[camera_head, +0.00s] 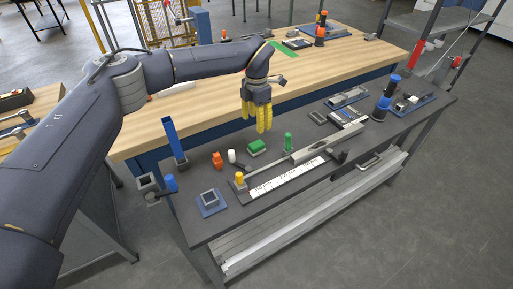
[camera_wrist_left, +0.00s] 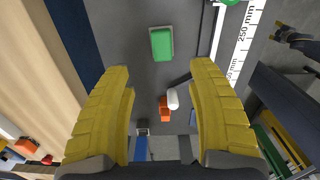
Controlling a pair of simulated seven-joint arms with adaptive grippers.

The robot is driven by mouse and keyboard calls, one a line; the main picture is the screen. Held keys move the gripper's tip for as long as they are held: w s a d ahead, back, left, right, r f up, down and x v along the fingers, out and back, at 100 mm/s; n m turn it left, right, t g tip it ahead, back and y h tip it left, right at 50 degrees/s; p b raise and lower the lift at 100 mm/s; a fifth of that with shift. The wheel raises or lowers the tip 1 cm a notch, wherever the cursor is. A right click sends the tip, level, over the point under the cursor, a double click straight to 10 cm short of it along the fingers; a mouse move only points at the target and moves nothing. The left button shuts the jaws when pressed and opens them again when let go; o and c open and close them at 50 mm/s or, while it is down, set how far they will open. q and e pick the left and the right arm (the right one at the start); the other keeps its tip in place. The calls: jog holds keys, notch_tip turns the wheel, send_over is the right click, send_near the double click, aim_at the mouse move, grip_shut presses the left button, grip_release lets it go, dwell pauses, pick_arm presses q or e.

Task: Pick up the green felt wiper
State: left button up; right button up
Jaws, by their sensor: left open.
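The green felt wiper, a small green block (camera_head: 257,146), lies flat on the dark grey bench top. It also shows near the top middle of the left wrist view (camera_wrist_left: 161,44). My left gripper (camera_head: 257,127) has yellow fingers and points down above the bench, close to the wiper and apart from it. Its fingers are spread with nothing between them, and in the left wrist view (camera_wrist_left: 161,72) the wiper lies beyond the fingertips. My right gripper is not in view.
A white piece (camera_head: 231,156) and an orange piece (camera_head: 217,160) lie left of the wiper. A green upright cylinder (camera_head: 288,141) and a long ruler scale (camera_head: 290,178) are to its right. A blue upright part (camera_head: 174,139) stands at the bench's left end. A wooden table (camera_head: 200,115) adjoins behind.

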aim_at(256, 144)
pick_arm(q)
notch_tip(256, 144, down, 6)
jog(key=shift+f, duration=0.1)
jog(key=shift+s+f, duration=0.15)
jog(key=shift+f, duration=2.5)
jog(key=shift+o, duration=0.2)
jog(key=c, duration=1.3)
